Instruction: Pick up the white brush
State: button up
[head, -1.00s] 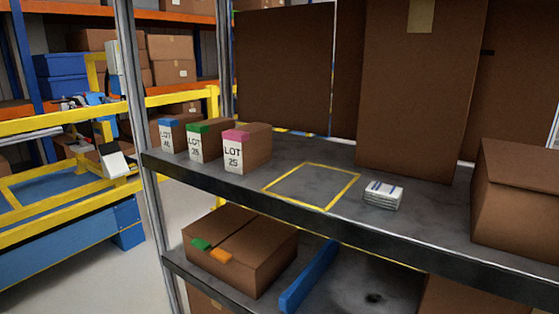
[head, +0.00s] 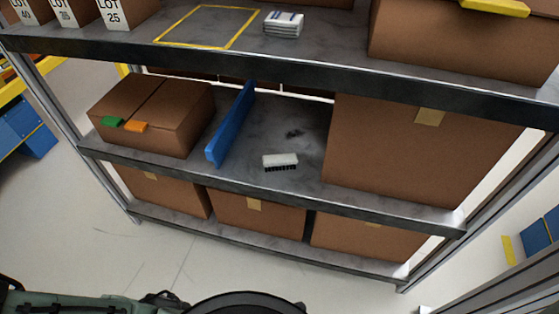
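The white brush (head: 280,160) lies on the middle shelf (head: 240,170), near its front edge, with its dark bristles facing the front and down. It sits to the right of a blue divider (head: 231,124) and to the left of a large brown box. A dark smudge (head: 294,133) marks the shelf behind it. My gripper is not in view; only dark parts of my own body show along the bottom edge.
The large box (head: 418,150) stands right of the brush. A box with green and orange tabs (head: 155,112) stands left of the divider. The upper shelf (head: 200,62) overhangs from above and holds a small white stack (head: 284,24). Boxes (head: 260,215) fill the bottom shelf. The floor in front is clear.

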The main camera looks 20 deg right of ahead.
aim_at(273, 161)
jog(key=z, duration=0.65)
jog(key=j+z, duration=0.2)
jog(key=z, duration=0.15)
jog(key=k+j+z, duration=0.1)
jog(key=z, duration=0.25)
jog(key=k+j+z, duration=0.1)
jog(key=z, duration=0.2)
jog(key=k+j, duration=0.25)
jog(key=j, duration=0.15)
jog(key=k+j, duration=0.25)
jog(key=j, duration=0.15)
jog(key=i, duration=0.5)
